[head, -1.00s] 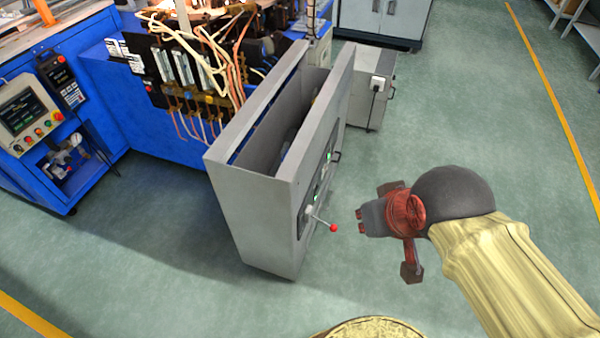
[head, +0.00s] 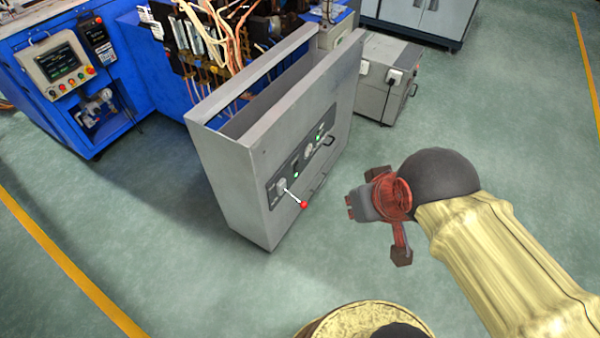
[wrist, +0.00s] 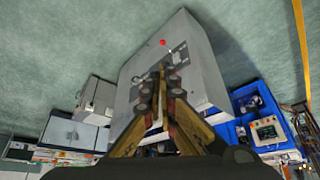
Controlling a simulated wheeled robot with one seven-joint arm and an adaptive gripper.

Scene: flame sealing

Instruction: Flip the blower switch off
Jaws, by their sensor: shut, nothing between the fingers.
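The grey blower cabinet (head: 243,190) stands on the floor at the centre of the head view, with a dark control panel (head: 306,155) on its right-hand face. A lever switch with a red ball tip (head: 303,204) sticks out from the panel's near end. The red ball also shows in the wrist view (wrist: 163,43), beyond my fingertips. Green lights are lit on the panel. My gripper (head: 350,207) is right of the lever, apart from it, facing the panel side. In the wrist view my gripper (wrist: 160,82) is shut and empty.
A blue machine (head: 90,110) with wiring stands behind and left of the cabinet. A smaller grey box (head: 385,85) stands behind it on the right.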

